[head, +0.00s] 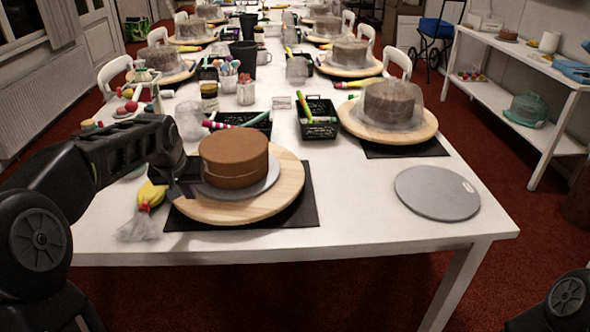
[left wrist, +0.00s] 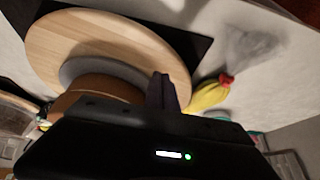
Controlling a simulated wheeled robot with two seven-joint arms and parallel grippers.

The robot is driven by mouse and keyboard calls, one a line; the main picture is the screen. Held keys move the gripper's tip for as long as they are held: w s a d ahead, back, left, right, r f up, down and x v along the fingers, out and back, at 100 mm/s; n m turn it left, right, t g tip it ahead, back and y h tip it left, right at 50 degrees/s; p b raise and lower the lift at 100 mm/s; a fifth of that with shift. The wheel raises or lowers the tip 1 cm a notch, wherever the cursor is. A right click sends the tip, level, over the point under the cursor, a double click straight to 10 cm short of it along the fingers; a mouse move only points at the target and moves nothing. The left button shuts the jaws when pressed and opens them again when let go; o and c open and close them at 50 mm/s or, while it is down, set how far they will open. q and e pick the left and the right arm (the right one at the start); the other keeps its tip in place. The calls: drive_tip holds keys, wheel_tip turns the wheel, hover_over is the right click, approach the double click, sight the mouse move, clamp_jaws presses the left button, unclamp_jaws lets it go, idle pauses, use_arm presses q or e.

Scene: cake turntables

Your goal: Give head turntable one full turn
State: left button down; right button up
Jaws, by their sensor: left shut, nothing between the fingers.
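A wooden turntable (head: 288,188) stands on a black mat (head: 313,208) at the near end of the long white table. A brown cake (head: 234,160) sits on a grey disc (head: 266,183) on top of it. My left gripper (head: 182,191) is shut and empty at the turntable's left side. In the left wrist view the shut fingers (left wrist: 163,92) overlap the edge of the wooden turntable (left wrist: 110,35); I cannot tell whether they touch it. The brown cake (left wrist: 100,88) is partly hidden there by the gripper body. My right gripper is not in view.
A yellow piping bag (head: 151,195) lies just left of the gripper. A second turntable (head: 425,131) with a wrapped cake (head: 392,104) stands at the back right. A grey disc (head: 437,192) lies at the right. Black trays (head: 317,130) stand behind. The near middle table is clear.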

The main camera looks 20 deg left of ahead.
sight(217, 211)
use_arm(q)
drive_tip(key=shift+f, duration=0.1)
drive_tip(key=shift+f+b, duration=1.05)
drive_tip(key=shift+f, duration=0.3)
drive_tip(key=shift+s+d+r+b, duration=0.1)
drive_tip(key=shift+d+b, duration=0.25)
drive_tip(key=shift+d, duration=1.3)
drive_tip(key=shift+s+d+b, duration=0.1)
drive_tip(key=shift+d+b, duration=0.2)
drive_tip(key=shift+d, duration=1.3)
